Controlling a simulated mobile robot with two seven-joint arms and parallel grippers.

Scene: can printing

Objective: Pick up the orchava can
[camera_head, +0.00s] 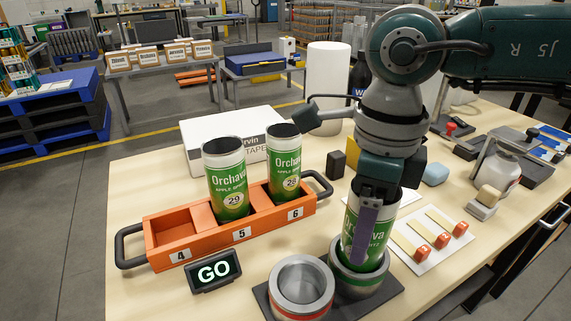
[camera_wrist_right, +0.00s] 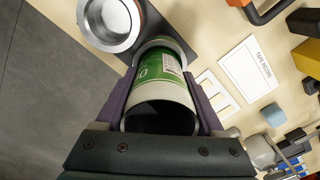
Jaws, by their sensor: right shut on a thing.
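A green and white Orchava can (camera_head: 362,240) stands in the green-ringed metal holder (camera_head: 357,283) at the front of the table. My right gripper (camera_head: 366,225) comes down from above and is shut on this can. In the right wrist view the can (camera_wrist_right: 162,85) lies between the two fingers of the right gripper (camera_wrist_right: 165,100). Two more Orchava cans, numbered 29 (camera_head: 227,185) and 28 (camera_head: 284,165), stand in compartments 5 and 6 of the orange tray (camera_head: 172,262); compartment 4 is empty. My left gripper is not in view.
An empty red-ringed metal holder (camera_head: 301,287) stands beside the green one on a dark base. A GO sign (camera_head: 214,271) is in front of the tray. A white card with red-tipped tools (camera_head: 428,240) lies right of the can. A white box (camera_head: 200,135) is behind the tray.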

